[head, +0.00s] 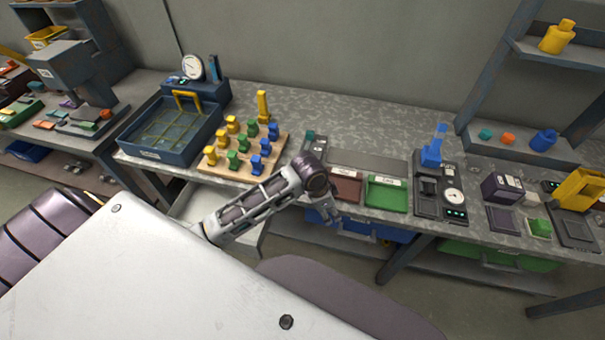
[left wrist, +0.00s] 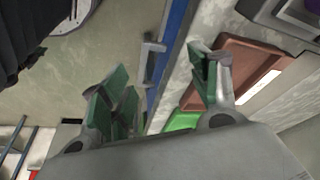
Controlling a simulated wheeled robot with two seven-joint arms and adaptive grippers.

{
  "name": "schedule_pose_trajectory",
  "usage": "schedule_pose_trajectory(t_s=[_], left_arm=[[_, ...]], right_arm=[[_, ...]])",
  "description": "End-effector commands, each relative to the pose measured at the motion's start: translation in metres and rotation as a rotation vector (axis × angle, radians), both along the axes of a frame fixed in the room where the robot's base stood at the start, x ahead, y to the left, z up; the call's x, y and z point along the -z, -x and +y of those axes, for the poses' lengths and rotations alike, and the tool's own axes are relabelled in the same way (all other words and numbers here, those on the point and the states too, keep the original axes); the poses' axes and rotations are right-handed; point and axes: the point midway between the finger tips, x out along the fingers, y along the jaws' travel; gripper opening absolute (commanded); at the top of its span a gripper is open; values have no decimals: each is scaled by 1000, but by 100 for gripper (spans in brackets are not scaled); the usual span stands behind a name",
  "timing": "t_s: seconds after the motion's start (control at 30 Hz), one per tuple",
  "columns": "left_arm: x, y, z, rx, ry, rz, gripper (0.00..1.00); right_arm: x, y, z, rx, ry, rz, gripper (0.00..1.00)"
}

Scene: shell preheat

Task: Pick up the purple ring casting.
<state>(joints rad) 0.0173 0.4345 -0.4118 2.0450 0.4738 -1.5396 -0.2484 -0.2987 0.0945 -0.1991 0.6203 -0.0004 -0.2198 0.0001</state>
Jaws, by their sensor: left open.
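I cannot make out a purple ring casting for certain. A small purple patch (left wrist: 314,6) shows at the top right corner of the left wrist view, at a grey fixture (left wrist: 275,14); it is cut off, so its shape cannot be told. My left gripper (head: 329,214) hangs at the bench's front edge, in front of the brown tray (head: 346,187). In the left wrist view my left gripper (left wrist: 163,88) has its green-padded fingers wide apart with nothing between them. My right gripper does not show.
A green tray (head: 386,196) lies right of the brown one. A wooden peg board (head: 218,166) with several coloured pieces and a blue basin (head: 148,143) stand left. A blue bin (head: 353,225) sits below the bench.

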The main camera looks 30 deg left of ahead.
Motion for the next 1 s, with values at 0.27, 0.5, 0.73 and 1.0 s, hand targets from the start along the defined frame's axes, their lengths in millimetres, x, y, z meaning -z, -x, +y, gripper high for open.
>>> schedule_pose_trajectory(t_s=[0.27, 0.5, 0.73, 1.0], left_arm=[[-24, -21, 6, 138, -48, 7, 61], [-44, -36, 18, 241, -95, 24, 61], [-66, -50, 36, 327, -141, 48, 61], [-95, -63, 64, 407, -196, 84, 61]], right_arm=[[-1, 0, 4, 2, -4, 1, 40], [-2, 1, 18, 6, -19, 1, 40], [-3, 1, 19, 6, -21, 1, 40], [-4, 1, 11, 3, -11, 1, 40]])
